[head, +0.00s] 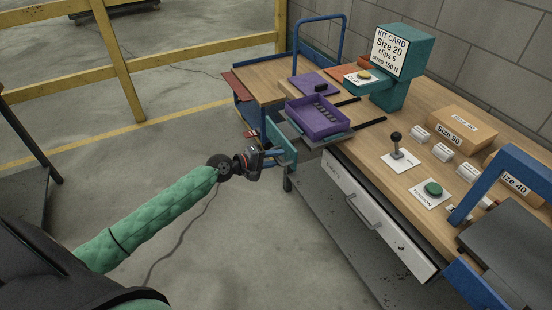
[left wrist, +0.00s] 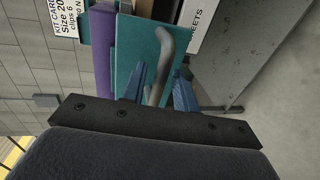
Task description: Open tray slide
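The tray slide carries a purple tray (head: 318,117) and has a teal front panel (head: 281,143). It sits at the bench's front edge, with the panel out past that edge. Dark rails (head: 369,122) run back from it onto the bench top. In the left wrist view a bent grey handle (left wrist: 165,60) stands on the teal panel (left wrist: 133,45). My left gripper (head: 276,156) is at the panel. In the left wrist view its blue fingers (left wrist: 158,92) are apart, one on each side of the handle, with gaps visible. My right gripper is not in view.
A white drawer (head: 375,215) with a bar handle is right of the slide, below the bench top (head: 395,125). A black lever (head: 396,143) and green button (head: 433,188) stand on top. A blue cart (head: 262,85) is behind.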

